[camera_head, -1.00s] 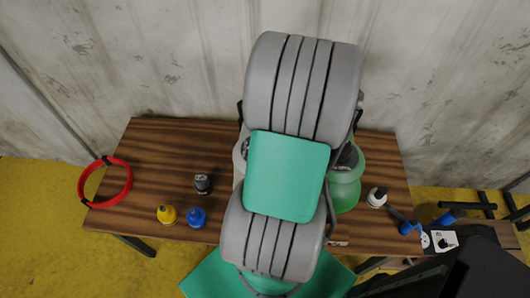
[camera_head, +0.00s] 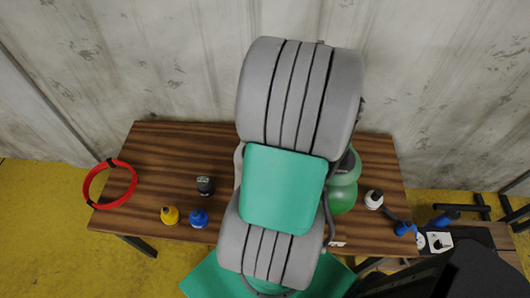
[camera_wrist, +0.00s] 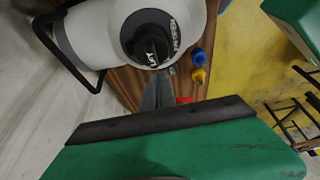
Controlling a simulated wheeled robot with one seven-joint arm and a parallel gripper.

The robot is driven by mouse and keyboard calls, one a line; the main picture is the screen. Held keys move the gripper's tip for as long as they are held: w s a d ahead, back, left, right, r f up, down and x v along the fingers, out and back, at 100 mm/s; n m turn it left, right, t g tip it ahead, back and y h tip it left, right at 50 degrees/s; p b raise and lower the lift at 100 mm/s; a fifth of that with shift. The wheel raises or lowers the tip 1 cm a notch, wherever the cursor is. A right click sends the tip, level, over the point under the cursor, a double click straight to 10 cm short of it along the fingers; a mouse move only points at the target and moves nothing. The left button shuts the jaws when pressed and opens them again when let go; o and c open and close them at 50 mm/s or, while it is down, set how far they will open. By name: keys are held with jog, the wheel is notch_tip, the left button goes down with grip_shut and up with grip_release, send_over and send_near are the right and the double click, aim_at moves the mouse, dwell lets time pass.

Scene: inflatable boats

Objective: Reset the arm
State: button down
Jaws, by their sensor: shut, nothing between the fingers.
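My arm, in grey and green, rises through the middle of the head view and hides the middle of the table. My gripper is hidden there. In the wrist view, the grey fingers of my gripper (camera_wrist: 160,80) are together with nothing between them. They point toward the wooden table (camera_wrist: 124,88), which also shows in the head view (camera_head: 165,150). A white rounded body (camera_wrist: 95,35) with a black cap is close to the fingers; I cannot tell whether they touch.
A red ring (camera_head: 110,185), dark bottle (camera_head: 205,186), yellow bottle (camera_head: 170,215) and blue bottle (camera_head: 199,218) are on the table's left. A green translucent container (camera_head: 343,192) and white bottle (camera_head: 374,199) are right of my arm. A wall (camera_head: 150,60) stands behind.

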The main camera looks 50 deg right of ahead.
jog(key=shift+w+d+r, duration=0.2)
jog(key=shift+d+r, duration=0.1)
jog(key=shift+r, duration=0.35)
jog(key=shift+d+p, duration=0.3)
jog(key=shift+d, duration=0.05)
jog(key=shift+a, duration=0.25)
jog(key=shift+d, duration=0.2)
jog(key=shift+a+m, duration=0.1)
jog(key=shift+m, duration=1)
jog(key=m, duration=0.2)
jog(key=shift+s+d+m, duration=0.15)
jog(key=shift+d+m, duration=0.15)
jog(key=shift+m, duration=0.1)
jog(key=s+a+f+m+g+h, duration=0.1)
jog(key=s+a+f+m+g, duration=0.1)
jog(key=s+m, duration=0.75)
jog(key=w+a+r+n+t, duration=0.1)
jog(key=w+a+r+n, duration=0.1)
jog(key=a, duration=0.5)
jog(key=w+a+r+n+t+h, duration=0.1)
jog(key=w+a+r+n, duration=0.1)
jog(key=w+a+r, duration=0.3)
jog(key=w+a+r+n+t, duration=0.1)
jog(key=w+a+r+n, duration=0.2)
jog(key=a, duration=0.8)
jog(key=shift+w+a+r, duration=0.15)
jog(key=shift+w+r, duration=0.6)
jog(key=shift+w, duration=0.5)
